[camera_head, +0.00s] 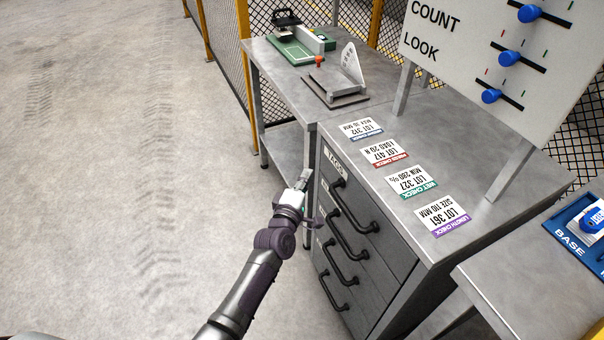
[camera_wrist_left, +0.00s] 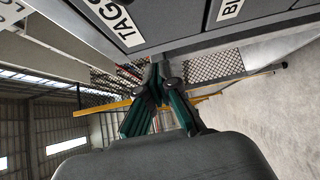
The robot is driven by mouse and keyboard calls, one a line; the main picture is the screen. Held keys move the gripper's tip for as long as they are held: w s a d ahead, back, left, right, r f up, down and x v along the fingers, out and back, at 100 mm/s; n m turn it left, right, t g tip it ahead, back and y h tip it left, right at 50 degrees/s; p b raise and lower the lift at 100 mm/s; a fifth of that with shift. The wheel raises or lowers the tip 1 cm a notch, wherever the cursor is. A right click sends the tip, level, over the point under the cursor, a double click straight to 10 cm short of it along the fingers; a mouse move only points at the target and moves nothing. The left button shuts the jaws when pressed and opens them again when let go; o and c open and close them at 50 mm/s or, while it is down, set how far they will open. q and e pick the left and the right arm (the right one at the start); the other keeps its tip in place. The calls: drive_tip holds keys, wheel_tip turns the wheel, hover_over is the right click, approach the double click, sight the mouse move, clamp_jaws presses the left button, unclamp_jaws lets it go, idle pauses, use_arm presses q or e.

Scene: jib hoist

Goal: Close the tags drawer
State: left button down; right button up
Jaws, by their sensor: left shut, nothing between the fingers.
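The tags drawer (camera_head: 357,200) is the top drawer of a grey cabinet, with a white TAGS label and a black bar handle. Its front looks about level with the drawers below; I cannot tell whether a small gap remains. The wrist view shows its TAGS label (camera_wrist_left: 118,22) at the top left. My left gripper (camera_head: 305,176) is shut and empty, beside the left end of the drawer front, apart from the handle. Its dark green fingers (camera_wrist_left: 160,72) show in the wrist view; whether they touch the drawer is unclear. My right gripper is not in view.
Several lot cards, including one with a purple edge (camera_head: 443,214), lie on the cabinet top. A side table (camera_head: 275,68) with a green device stands behind. A slider board (camera_head: 500,50) rises at the back right. The floor at left is clear.

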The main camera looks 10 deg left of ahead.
use_arm(q)
drive_tip(key=s+a, duration=0.1)
drive_tip(key=s, duration=0.7)
drive_tip(key=s+a+f+m+g+p, duration=0.1)
drive_tip(key=s+f+m+g, duration=0.2)
drive_tip(key=s+f, duration=0.45)
drive_tip(key=s+a+f+m+g+y+p, duration=0.1)
drive_tip(key=s+a+f+m+g, duration=0.2)
drive_tip(key=f, duration=0.8)
drive_tip(key=s+f+m+g+p, duration=0.15)
drive_tip(key=s+f+m, duration=0.25)
drive_tip(key=s+f, duration=0.45)
drive_tip(key=s+a+f+m+g, duration=0.2)
drive_tip(key=s+a+f+g, duration=0.1)
drive_tip(key=s, duration=0.6)
drive_tip(key=s+a+f+m+g+y+p, duration=0.1)
drive_tip(key=s+a+f+m+g, duration=0.2)
drive_tip(key=s+f, duration=0.3)
drive_tip(key=s+a+f+m+g+y+p, duration=0.1)
drive_tip(key=s+a+f+m+g, duration=0.2)
drive_tip(key=s, duration=1.1)
drive_tip(key=shift+a+f, duration=0.25)
drive_tip(key=shift+f, duration=0.65)
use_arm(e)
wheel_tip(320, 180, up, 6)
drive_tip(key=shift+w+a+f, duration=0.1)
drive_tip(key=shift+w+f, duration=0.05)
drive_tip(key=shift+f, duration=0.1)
